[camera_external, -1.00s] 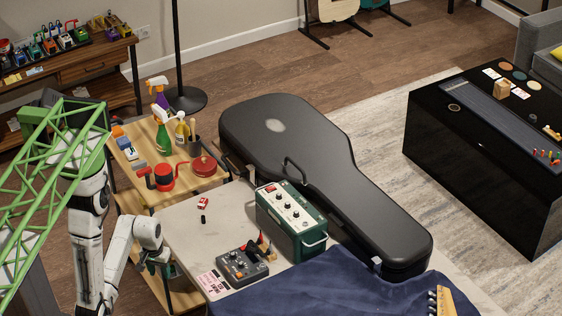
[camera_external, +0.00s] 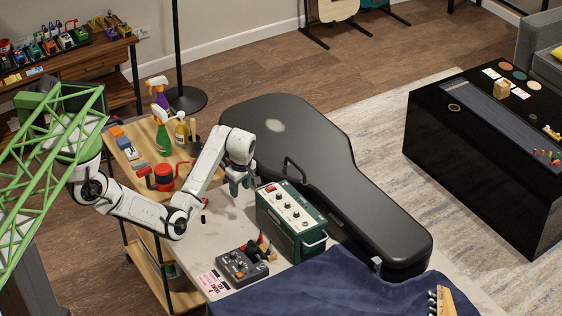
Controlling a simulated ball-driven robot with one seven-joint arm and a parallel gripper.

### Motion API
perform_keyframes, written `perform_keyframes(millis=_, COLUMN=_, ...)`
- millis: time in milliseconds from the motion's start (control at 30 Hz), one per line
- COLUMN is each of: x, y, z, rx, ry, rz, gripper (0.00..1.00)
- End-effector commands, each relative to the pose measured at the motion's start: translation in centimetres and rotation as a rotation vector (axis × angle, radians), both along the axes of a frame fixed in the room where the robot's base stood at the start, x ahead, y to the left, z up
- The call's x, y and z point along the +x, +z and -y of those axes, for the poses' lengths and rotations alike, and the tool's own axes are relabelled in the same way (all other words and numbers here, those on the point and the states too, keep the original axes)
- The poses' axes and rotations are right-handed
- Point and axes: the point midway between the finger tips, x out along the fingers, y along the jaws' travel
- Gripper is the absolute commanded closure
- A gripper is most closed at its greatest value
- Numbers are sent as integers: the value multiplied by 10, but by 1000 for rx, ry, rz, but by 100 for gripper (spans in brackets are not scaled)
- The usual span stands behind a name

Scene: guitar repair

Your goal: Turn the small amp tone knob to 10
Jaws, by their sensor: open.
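The small amp (camera_external: 310,240) is a green box with a pale top panel, standing on the light worktable in the external view. Several dark knobs (camera_external: 284,198) sit on its top panel. Their labels and pointers are too small to read, so I cannot tell which is the tone knob or its setting. My gripper (camera_external: 240,188) is open, fingers pointing down, just left of the amp's far end. It appears apart from the knobs. The fingertips are small and partly hard to make out.
A black guitar case (camera_external: 330,165) lies behind the amp. A grey pedal (camera_external: 242,264) and a blue cloth (camera_external: 340,285) are in front. A wooden cart (camera_external: 135,171) with spray bottles and a red tool stands at left. Bare tabletop (camera_external: 210,235) shows left of the amp.

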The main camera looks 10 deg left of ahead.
Motion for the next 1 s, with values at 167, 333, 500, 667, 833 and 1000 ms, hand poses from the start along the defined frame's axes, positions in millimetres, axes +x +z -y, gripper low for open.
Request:
perform_keyframes(millis=167, x=-22, y=63, z=109, rx=-69, ry=-6, rz=-53, gripper=55)
perform_keyframes(millis=333, x=-56, y=106, z=182, rx=-107, ry=-12, rz=-104, gripper=55)
perform_keyframes(millis=500, x=-74, y=116, z=203, rx=-109, ry=24, rz=-152, gripper=55)
perform_keyframes(millis=667, x=-76, y=102, z=204, rx=-106, ry=31, rz=-158, gripper=55)
perform_keyframes(millis=833, x=-76, y=73, z=203, rx=-106, ry=30, rz=-158, gripper=55)
perform_keyframes(millis=1000, x=-76, y=42, z=203, rx=-106, ry=29, rz=-157, gripper=55)
